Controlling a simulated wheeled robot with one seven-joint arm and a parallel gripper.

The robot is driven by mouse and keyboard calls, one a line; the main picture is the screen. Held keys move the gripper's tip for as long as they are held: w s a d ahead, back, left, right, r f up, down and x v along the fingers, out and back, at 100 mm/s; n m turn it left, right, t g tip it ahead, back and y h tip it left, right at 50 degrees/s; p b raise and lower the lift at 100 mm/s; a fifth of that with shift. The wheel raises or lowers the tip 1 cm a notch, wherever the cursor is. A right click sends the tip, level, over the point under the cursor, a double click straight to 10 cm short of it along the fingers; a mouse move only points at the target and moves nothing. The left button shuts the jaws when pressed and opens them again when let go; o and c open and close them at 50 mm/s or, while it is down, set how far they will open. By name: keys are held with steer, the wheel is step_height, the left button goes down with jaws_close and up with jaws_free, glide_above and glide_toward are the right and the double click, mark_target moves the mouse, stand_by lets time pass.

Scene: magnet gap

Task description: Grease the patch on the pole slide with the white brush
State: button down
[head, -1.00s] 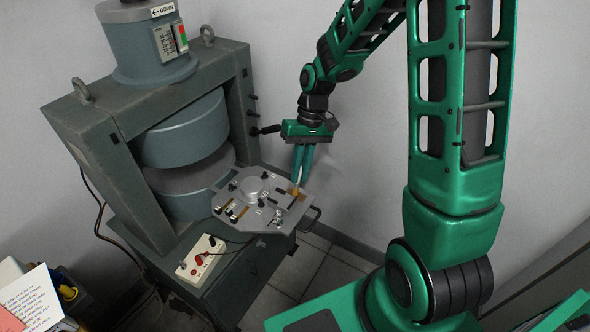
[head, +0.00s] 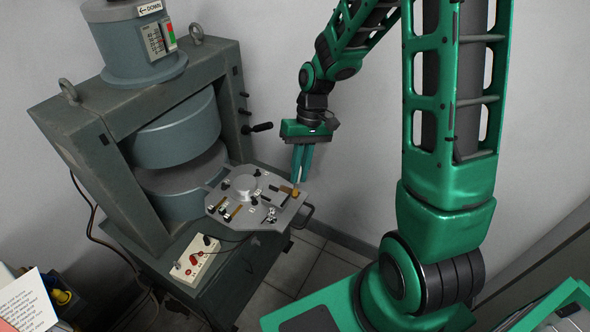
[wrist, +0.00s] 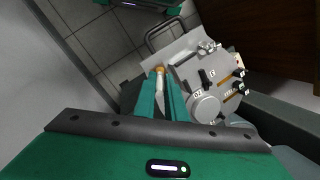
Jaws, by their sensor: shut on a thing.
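My gripper (head: 299,178) points down over the right outer edge of the grey slide plate (head: 222,212), which juts out in front of the magnet's gap. In the wrist view my gripper (wrist: 160,100) has its teal fingers shut on the white brush (wrist: 160,84); only a short pale piece and an orange-tan end show between the fingertips. A brown patch (head: 290,191) lies on the plate's right side, just left of the fingertips in the head view. I cannot tell whether the brush touches it. The plate (wrist: 185,72) also shows in the wrist view.
The plate carries a round grey disc (head: 244,187), black knobs and small lettered fittings. The big magnet (head: 180,130) stands left and behind. A white control box (head: 197,258) with a cable lies in front. A loop handle (head: 306,216) sticks out at the right.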

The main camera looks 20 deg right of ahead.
steer(key=shift+w+a, duration=0.1)
stand_by(0.3)
steer(key=shift+w+a, duration=0.55)
steer(key=shift+w, duration=0.25)
step_height(320, 180, up, 7)
stand_by(0.9)
stand_by(0.4)
